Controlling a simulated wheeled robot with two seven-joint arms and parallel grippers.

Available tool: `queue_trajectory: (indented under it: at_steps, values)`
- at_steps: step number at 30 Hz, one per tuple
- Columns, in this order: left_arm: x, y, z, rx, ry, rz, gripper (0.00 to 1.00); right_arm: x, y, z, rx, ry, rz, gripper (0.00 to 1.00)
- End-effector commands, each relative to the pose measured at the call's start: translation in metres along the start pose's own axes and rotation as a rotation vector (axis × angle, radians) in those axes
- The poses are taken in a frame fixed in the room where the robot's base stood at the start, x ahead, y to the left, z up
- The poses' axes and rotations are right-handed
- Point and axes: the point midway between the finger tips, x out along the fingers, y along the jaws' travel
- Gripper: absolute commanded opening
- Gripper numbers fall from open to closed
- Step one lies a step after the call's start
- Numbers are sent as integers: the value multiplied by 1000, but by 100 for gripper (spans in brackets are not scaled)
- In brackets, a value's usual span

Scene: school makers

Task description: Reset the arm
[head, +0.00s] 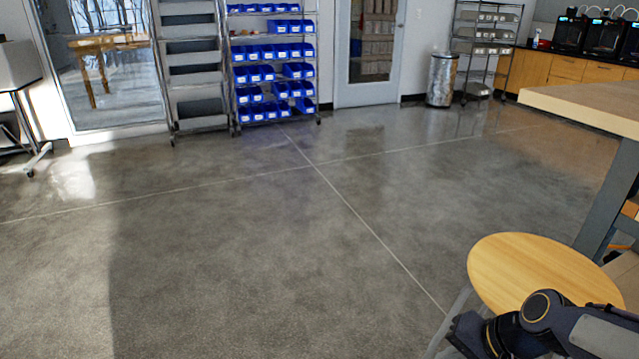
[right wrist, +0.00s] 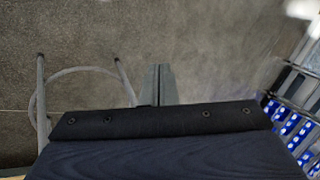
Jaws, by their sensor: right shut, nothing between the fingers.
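My right arm (head: 575,325) comes in at the bottom right of the head view, in front of a round wooden stool seat. In the right wrist view my right gripper (right wrist: 158,72) shows its two grey fingers together, with nothing between them, over bare floor. My left arm and left gripper are not in view.
The wooden stool (head: 535,272) stands close by my right arm; its metal legs (right wrist: 42,100) show in the right wrist view. A wooden-topped table (head: 590,103) is at the right. Blue bins (head: 273,75) fill a far rack. The middle floor (head: 250,230) is clear.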

Motion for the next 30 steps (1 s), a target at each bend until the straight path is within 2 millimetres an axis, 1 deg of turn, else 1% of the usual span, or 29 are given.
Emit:
queue_trajectory:
  at_steps: [1,3,6,12,17,18,19,26,29,30]
  values:
    - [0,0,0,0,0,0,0,-18,-2,17,-68,26,-23,0]
    - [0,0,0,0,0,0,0,-34,-1,37,-153,48,-34,0]
    - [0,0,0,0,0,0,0,-49,3,61,-253,80,-37,0]
    - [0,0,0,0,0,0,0,-63,14,95,-402,139,-18,0]
    - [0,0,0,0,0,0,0,-68,25,116,-500,186,12,0]
    - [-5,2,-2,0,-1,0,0,-74,24,120,-516,194,19,0]
    - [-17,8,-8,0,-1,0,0,-86,16,118,-512,188,18,0]
    - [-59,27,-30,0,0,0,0,-130,-10,116,-508,185,16,0]
    - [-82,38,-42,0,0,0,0,-154,-25,115,-508,185,16,0]
    - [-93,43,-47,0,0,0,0,-165,-31,114,-507,186,15,0]
